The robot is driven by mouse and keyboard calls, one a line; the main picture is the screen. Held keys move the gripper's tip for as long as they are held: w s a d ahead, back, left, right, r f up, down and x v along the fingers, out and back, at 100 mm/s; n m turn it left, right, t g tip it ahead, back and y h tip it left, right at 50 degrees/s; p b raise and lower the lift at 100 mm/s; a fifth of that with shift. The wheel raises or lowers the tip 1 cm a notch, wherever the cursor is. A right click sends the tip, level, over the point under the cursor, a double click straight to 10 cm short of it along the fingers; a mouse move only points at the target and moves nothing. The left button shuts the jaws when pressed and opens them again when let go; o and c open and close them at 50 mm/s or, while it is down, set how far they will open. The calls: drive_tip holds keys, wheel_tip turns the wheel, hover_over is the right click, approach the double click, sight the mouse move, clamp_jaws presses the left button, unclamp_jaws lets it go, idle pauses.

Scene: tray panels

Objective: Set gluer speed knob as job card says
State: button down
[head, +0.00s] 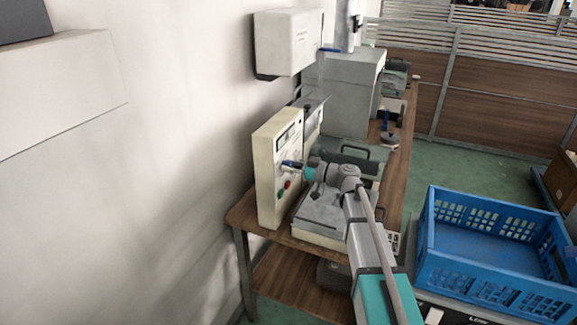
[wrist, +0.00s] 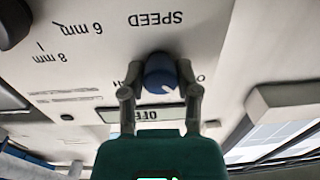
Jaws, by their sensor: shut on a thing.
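The speed knob (wrist: 160,70) is round and blue, on a cream panel that shows upside down in the wrist view under the word SPEED (wrist: 157,18). My gripper (wrist: 160,80) is shut on it, one finger on each side. A pale mark shows on the knob's edge toward the display, but its exact setting is unclear. The display (wrist: 165,116) beside it reads OFF, partly covered by my fingers. In the head view my gripper (head: 292,165) is at the front of the cream control panel (head: 267,185). I cannot make out a job card.
Red (head: 287,184) and green (head: 280,194) buttons sit below my gripper on the panel. A dark knob (wrist: 12,22) and 6 mm and 8 mm labels lie beside the speed knob. The gluer stands on a wooden bench (head: 245,213). A blue crate (head: 490,278) is at right.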

drive_tip(key=m, duration=0.4)
drive_tip(key=shift+w+d+m, duration=0.15)
drive_tip(key=shift+w+m, duration=0.05)
drive_tip(key=shift+m, duration=0.2)
drive_tip(key=m, duration=0.4)
drive_tip(key=shift+m, duration=0.3)
drive_tip(key=m, duration=0.4)
drive_tip(key=shift+m+t+b, duration=0.3)
drive_tip(key=shift+m, duration=0.1)
drive_tip(key=m, duration=0.5)
drive_tip(key=shift+m, duration=0.3)
drive_tip(key=shift+c, duration=2)
unclamp_jaws()
drive_tip(key=shift+d+f, duration=0.1)
drive_tip(key=shift+o, duration=0.3)
drive_tip(key=shift+s, duration=0.1)
